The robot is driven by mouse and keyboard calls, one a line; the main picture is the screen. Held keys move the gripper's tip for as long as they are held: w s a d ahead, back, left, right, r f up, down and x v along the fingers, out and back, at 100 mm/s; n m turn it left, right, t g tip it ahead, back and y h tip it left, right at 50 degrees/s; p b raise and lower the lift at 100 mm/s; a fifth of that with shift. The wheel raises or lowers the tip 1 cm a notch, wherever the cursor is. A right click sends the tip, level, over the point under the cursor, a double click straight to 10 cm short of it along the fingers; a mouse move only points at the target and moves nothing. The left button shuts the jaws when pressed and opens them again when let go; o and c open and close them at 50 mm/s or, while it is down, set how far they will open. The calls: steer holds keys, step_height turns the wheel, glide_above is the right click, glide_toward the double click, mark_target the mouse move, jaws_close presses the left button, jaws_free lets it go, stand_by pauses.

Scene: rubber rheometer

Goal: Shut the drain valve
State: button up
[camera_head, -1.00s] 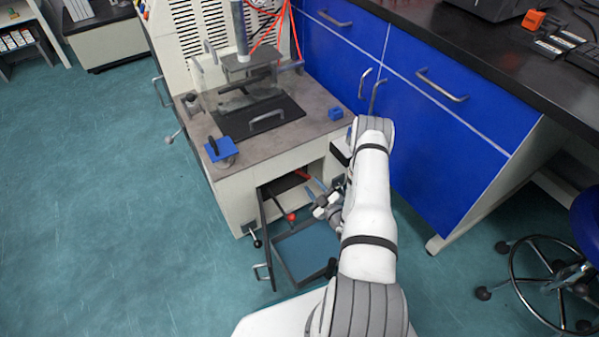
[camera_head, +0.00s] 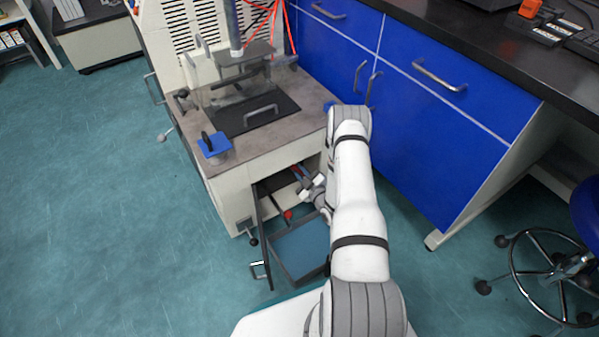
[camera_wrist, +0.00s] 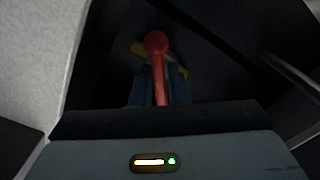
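A red lever with a round knob (camera_wrist: 156,45) shows in the wrist view, in front of a small yellowish fitting in a dark space. I take it to be the drain valve's handle. My gripper (camera_wrist: 160,92) has its two bluish fingers on either side of the lever's shaft; any gap between them is too dark to judge. In the head view my gripper (camera_head: 300,176) reaches into the open lower compartment of the machine, partly hidden by my arm. A red part (camera_head: 288,214) shows lower in that opening.
The compartment's door (camera_head: 267,235) stands open with a handle at its lower left. A blue-floored tray (camera_head: 300,250) lies below the opening. Blue cabinets (camera_head: 420,150) stand close on the right. The floor at left is clear.

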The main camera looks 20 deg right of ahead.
jaws_close()
steer(key=shift+m, duration=0.4)
steer(key=m, duration=0.2)
steer(key=shift+m, duration=2.2)
steer(key=shift+o, duration=2.2)
jaws_free()
